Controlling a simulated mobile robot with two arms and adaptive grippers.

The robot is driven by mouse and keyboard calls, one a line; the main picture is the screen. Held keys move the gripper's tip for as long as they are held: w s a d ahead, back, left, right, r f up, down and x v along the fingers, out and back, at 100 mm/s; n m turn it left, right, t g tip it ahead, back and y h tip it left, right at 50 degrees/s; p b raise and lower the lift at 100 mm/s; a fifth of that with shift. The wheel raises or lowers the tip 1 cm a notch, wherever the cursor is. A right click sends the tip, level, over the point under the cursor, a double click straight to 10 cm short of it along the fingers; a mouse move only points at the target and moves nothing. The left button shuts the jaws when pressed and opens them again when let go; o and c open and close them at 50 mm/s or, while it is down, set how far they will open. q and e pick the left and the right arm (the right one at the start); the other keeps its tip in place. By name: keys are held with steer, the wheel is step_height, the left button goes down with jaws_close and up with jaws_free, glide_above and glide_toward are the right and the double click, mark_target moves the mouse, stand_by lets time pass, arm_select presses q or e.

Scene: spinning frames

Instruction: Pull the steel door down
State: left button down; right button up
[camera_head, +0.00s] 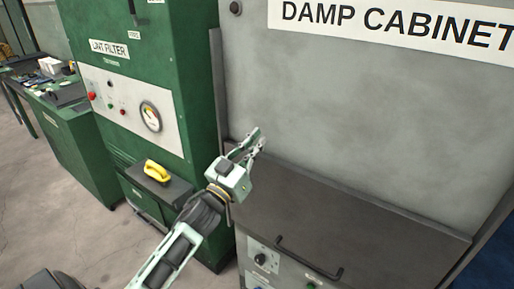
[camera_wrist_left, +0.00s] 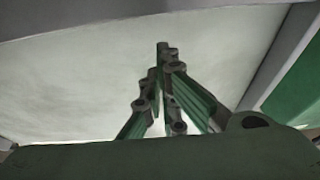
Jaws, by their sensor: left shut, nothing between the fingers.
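A grey steel panel (camera_head: 370,110) of the damp cabinet stands upright at the right of the head view. A dark, nearly flat surface (camera_head: 330,215) juts out below it, with a black bar handle (camera_head: 308,258) at its front edge. I cannot tell for certain which part is the steel door. My left gripper (camera_head: 258,140) is shut and empty in front of the panel's lower left part, above the dark surface. In the left wrist view its fingertips (camera_wrist_left: 163,50) meet against a pale surface (camera_wrist_left: 75,85); contact is unclear. My right gripper is out of view.
A green lint filter cabinet (camera_head: 140,50) with a gauge (camera_head: 150,117) stands to the left. A yellow handle (camera_head: 157,171) sits on its lower drawer. A green bench (camera_head: 75,140) with small items stands farther left. A knob (camera_head: 260,259) is below the dark surface.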

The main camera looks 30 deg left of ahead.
mark_target(262, 160)
arm_select(q)
step_height(262, 160, down, 3)
steer(key=shift+s+r, duration=0.1)
steer(key=shift+s, duration=0.05)
stand_by(0.3)
step_height(262, 160, down, 5)
steer(key=b, duration=0.3)
